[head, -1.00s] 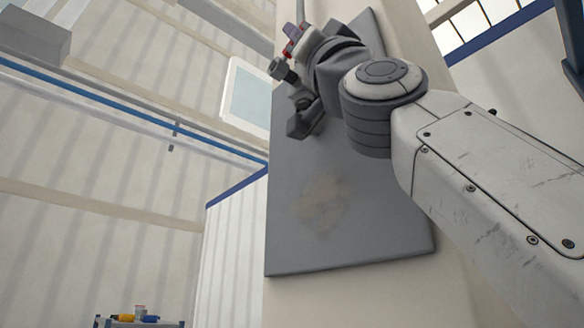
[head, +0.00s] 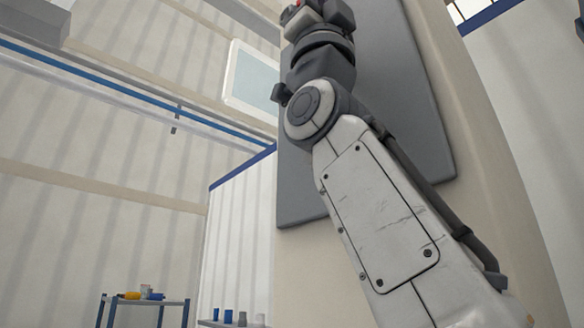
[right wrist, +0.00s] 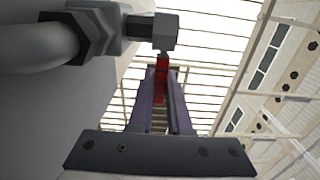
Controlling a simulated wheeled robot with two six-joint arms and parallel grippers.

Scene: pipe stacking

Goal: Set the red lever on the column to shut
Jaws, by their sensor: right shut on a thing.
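The red lever (right wrist: 162,68) shows in the right wrist view, below the grey end of a valve fitting (right wrist: 152,32). My right gripper (right wrist: 161,84) is shut on the lever, with a dark finger on each side of it. In the head view, only a small bit of red shows at the top edge, beside my right gripper (head: 299,8), which is mostly cut off there. The beige column (head: 500,240) carries a grey panel (head: 400,90) behind my right arm. The lever's full angle cannot be told. My left gripper is not in view.
A thick grey pipe with a hex nut (right wrist: 92,32) lies close to the left of my right gripper in the wrist view. A pale framed screen (head: 252,78) is behind the column. A small blue-framed table (head: 145,300) stands far at lower left.

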